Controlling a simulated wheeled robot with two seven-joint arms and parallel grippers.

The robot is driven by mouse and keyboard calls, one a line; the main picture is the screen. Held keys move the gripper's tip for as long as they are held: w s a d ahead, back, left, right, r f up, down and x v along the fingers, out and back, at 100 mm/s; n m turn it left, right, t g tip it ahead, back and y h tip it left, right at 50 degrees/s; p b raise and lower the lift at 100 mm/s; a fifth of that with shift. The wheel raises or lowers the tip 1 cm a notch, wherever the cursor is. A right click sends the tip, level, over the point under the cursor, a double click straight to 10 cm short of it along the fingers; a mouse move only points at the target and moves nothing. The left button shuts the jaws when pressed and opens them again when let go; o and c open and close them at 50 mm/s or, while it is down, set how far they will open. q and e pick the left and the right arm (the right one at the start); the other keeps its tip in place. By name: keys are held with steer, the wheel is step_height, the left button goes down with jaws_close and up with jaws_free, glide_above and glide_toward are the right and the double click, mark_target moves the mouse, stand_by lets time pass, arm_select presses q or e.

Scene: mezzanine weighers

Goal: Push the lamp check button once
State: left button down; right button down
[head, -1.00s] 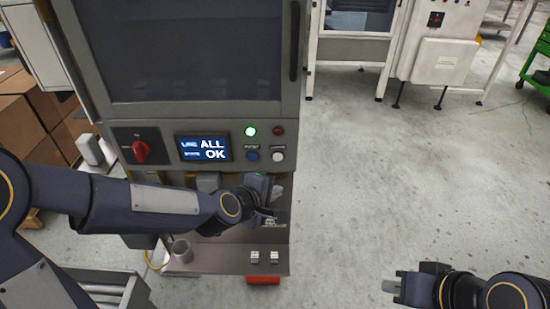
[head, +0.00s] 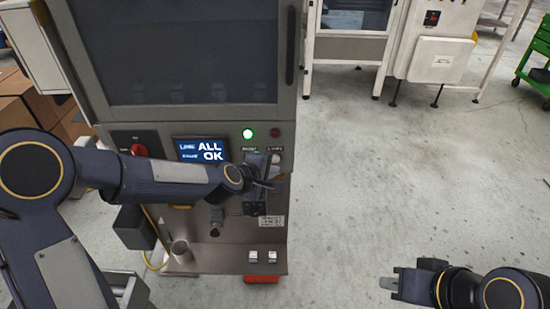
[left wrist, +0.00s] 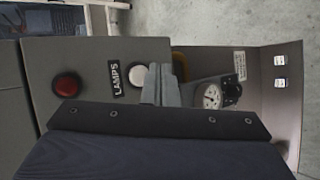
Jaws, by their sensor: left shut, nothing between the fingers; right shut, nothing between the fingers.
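The lamp check button is a white round button (left wrist: 137,75) beside the "LAMPS" label (left wrist: 116,77) in the left wrist view. In the head view the white button (head: 276,158) shows at the right of the control panel, beside my gripper. My left gripper (head: 262,156) is in front of the panel, shut and empty. In the left wrist view its closed fingers (left wrist: 160,84) are just right of the button; I cannot tell whether they touch it. The blue button seen earlier is hidden behind the gripper. My right gripper (head: 388,283) is shut and empty, over the floor at lower right.
A gauge (left wrist: 211,97) is near the fingers. A shelf (head: 225,262) juts out below.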

arm_select(q)
steer(key=shift+w, duration=0.6)
steer(key=shift+w, duration=0.15)
stand_by(1.6)
steer(key=shift+w, duration=0.25)
steer(key=shift+w, duration=0.4)
stand_by(0.6)
stand_by(0.3)
steer(key=shift+s+b, duration=0.35)
steer(key=shift+s, duration=0.5)
